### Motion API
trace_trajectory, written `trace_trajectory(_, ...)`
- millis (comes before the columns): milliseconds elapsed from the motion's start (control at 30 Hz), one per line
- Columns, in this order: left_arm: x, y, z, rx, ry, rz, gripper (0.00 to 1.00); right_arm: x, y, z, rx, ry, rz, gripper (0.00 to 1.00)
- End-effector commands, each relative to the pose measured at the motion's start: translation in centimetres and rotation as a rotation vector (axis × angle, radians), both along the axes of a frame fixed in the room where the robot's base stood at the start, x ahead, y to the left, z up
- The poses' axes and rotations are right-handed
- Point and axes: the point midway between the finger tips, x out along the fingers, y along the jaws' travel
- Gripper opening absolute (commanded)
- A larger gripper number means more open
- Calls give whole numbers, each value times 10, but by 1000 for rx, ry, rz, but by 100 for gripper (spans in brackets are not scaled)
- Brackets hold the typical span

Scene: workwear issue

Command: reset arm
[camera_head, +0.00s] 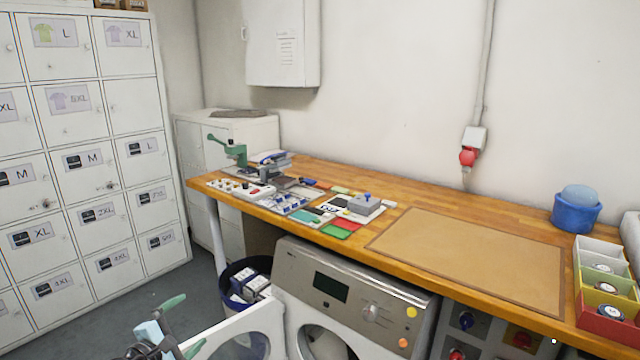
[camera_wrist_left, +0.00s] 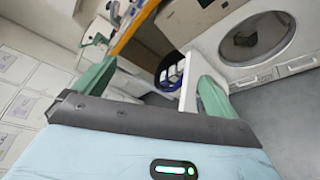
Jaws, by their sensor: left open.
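My left gripper (camera_head: 178,325) is low at the bottom left of the head view, in front of the bin and the washing machine's open door. Its two green fingers are apart and nothing shows between them. In the left wrist view the fingers of the left gripper (camera_wrist_left: 155,88) also stand wide apart, with floor and the bin beyond. My right gripper is in neither view.
A wooden worktop (camera_head: 480,220) carries a brown mat (camera_head: 475,255), small tools, a blue tub (camera_head: 576,210) and a sectioned box (camera_head: 605,290). The washing machine (camera_head: 345,295) has its door (camera_head: 240,335) open beside a dark bin (camera_head: 245,285). Lockers (camera_head: 85,140) stand left.

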Motion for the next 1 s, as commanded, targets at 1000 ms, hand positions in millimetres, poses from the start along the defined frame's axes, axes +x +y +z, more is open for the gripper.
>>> trace_trajectory(1000,11,86,10,2730,-286,-329,96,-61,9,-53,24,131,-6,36)
